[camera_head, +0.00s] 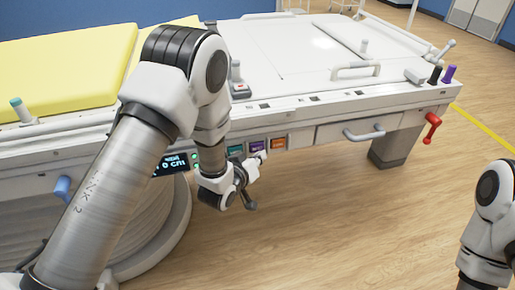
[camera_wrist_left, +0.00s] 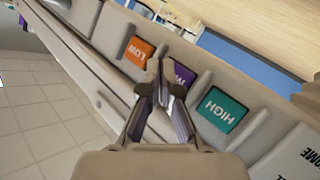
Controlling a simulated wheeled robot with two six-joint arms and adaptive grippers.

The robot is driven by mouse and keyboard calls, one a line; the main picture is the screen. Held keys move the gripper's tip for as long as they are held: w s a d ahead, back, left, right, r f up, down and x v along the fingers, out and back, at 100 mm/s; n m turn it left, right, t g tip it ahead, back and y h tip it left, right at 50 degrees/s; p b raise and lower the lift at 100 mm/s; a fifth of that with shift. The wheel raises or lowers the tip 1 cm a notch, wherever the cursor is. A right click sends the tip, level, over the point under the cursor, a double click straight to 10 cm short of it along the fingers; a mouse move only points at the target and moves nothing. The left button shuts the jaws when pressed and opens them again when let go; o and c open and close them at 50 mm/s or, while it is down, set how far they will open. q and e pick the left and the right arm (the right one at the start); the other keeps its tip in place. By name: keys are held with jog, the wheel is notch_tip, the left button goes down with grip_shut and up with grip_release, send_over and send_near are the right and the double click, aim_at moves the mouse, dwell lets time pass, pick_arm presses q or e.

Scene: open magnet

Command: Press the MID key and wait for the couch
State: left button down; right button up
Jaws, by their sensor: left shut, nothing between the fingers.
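The purple MID key (camera_wrist_left: 183,74) sits between the orange LOW key (camera_wrist_left: 138,51) and the teal HIGH key (camera_wrist_left: 220,109) on the couch's side panel. In the head view the purple key (camera_head: 256,146) is on the front edge of the couch (camera_head: 300,45). My left gripper (camera_wrist_left: 164,68) is shut and empty, its fingertips at the purple key and covering part of its label. I cannot tell whether they touch it or are just in front. The left gripper (camera_head: 259,158) also shows below the keys in the head view. My right gripper is out of view.
A dark display (camera_head: 171,164) reading in cm is partly hidden by my left arm. A yellow pad (camera_head: 65,68) lies on the left. A drawer handle (camera_head: 364,133) and a red lever (camera_head: 432,126) stick out to the right. The wooden floor in front is clear.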

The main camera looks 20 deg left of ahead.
pick_arm(q)
jog(key=shift+w, duration=0.1)
jog(key=shift+w+a, duration=0.25)
dwell(0.3)
